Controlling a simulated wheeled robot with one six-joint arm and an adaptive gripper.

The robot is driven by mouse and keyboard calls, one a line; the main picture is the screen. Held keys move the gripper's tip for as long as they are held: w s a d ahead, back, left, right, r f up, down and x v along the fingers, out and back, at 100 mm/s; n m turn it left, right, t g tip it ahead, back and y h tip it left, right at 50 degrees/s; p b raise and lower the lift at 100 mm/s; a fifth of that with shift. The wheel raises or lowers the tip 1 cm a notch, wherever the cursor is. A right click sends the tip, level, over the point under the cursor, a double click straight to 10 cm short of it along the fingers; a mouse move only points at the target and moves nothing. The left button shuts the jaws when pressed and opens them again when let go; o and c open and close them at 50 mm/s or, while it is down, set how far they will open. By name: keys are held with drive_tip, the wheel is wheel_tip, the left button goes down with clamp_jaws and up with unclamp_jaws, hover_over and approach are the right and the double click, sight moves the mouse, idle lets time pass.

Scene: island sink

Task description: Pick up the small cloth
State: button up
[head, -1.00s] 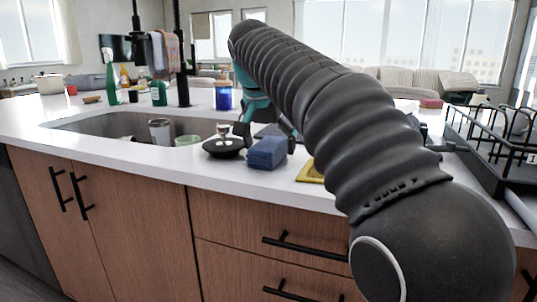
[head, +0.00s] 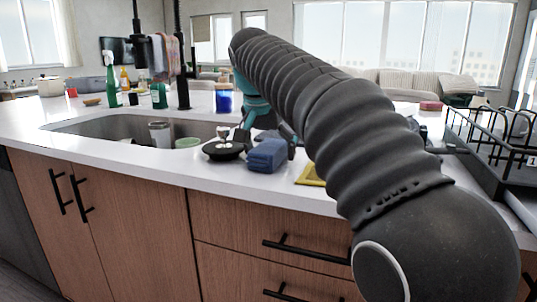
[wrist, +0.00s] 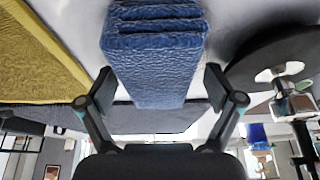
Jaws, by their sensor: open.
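A blue folded cloth (head: 267,155) lies on the white counter near its front edge, right of the sink. In the wrist view the blue cloth (wrist: 155,62) fills the upper middle, its folded layers at the top. My gripper (head: 265,141) is open, low over the counter at the far side of the cloth. In the wrist view the fingers of my gripper (wrist: 160,90) stand on either side of the cloth, with a visible gap on the right. Whether the left finger touches it, I cannot tell. A yellow cloth (head: 311,175) lies flat to the right, partly hidden by my arm.
The sink (head: 105,125) holds a cup and a green bowl. A black dish rack (head: 490,150) stands at the right. A blue jar (head: 224,98) stands behind.

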sight(274, 141)
drive_tip(key=c, duration=1.2)
drive_tip(key=shift+r, duration=0.1)
drive_tip(key=shift+c, duration=0.2)
drive_tip(key=r, duration=0.3)
drive_tip(key=r+p, duration=0.1)
drive_tip(key=r, duration=0.1)
drive_tip(key=shift+w+d, duration=0.15)
drive_tip(key=shift+d, duration=0.1)
drive_tip(key=w+d+r, duration=0.2)
drive_tip(key=d+r, duration=0.4)
drive_tip(key=d, duration=0.4)
drive_tip(key=shift+w+d+r, duration=0.15)
drive_tip(key=shift+w+d, duration=0.15)
drive_tip(key=shift+w, duration=0.1)
